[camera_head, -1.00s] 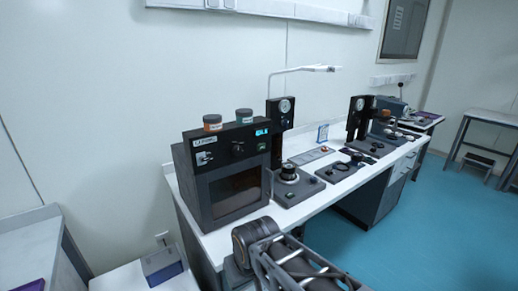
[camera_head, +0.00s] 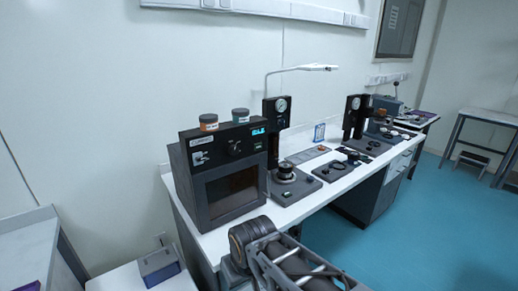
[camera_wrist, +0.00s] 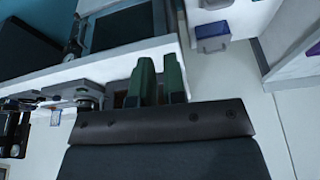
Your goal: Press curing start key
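The dark curing oven (camera_head: 222,172) stands at the near end of the white bench, with a windowed door and a control panel. Its panel has a lit blue display (camera_head: 258,131), a dark knob (camera_head: 234,148) and a small greenish key (camera_head: 258,145); its label is too small to read. My gripper (camera_wrist: 158,62) shows in the wrist view as two green fingers with a narrow gap and nothing between them. It appears clear of the oven panel. My gripper is not seen in the head view, where only my arm shows at the bottom.
Two lidded jars (camera_head: 209,122) (camera_head: 240,115) stand on the oven. A gauge stand (camera_head: 277,112) and round fixture (camera_head: 285,172) are beside it, with more instruments farther along the bench. A blue-grey box (camera_head: 159,266) sits on a low white surface at left.

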